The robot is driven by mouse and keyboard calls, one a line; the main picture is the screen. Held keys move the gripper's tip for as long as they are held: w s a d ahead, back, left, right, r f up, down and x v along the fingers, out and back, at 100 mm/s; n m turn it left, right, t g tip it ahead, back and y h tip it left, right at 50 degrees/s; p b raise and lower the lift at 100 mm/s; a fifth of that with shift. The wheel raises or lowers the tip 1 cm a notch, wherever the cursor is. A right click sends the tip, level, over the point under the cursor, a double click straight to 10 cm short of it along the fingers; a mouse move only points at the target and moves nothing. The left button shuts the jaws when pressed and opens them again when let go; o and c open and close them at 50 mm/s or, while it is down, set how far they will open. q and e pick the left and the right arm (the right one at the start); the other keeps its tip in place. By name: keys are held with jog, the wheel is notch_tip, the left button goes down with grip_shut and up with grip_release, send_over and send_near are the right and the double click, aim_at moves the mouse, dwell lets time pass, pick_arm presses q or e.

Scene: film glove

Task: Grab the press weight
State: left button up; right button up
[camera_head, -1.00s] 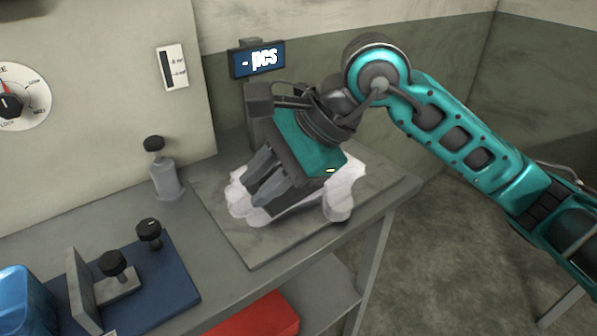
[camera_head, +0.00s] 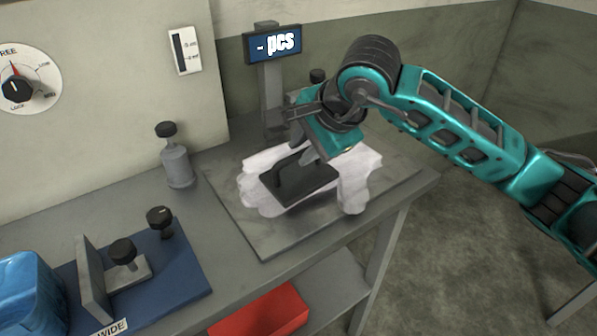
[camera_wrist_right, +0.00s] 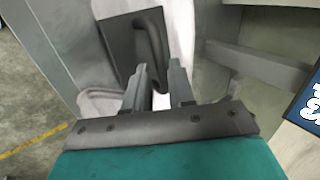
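The press weight (camera_head: 306,189), a dark plate with a raised handle, lies on a white, crumpled film glove pile (camera_head: 355,185) on the grey platform. In the right wrist view the press weight (camera_wrist_right: 120,45) shows its dark plate and curved handle just beyond the fingers. My right gripper (camera_head: 308,155) is above the weight, tilted down toward it. In the wrist view its two grey fingers (camera_wrist_right: 162,80) are apart with nothing held between them; whether a finger touches the handle I cannot tell. My left gripper is not in view.
A display on a post (camera_head: 272,44) stands behind the platform (camera_head: 275,240). A grey bottle with a black knob (camera_head: 174,160) stands left of it. A blue mat (camera_head: 180,270) with black-knobbed pieces and a blue bin (camera_head: 25,290) are at lower left. A red tray (camera_head: 262,312) sits below the bench.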

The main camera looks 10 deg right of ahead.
aim_at(299, 153)
jog(key=x, duration=0.4)
grip_shut()
jog(key=shift+r, duration=0.2)
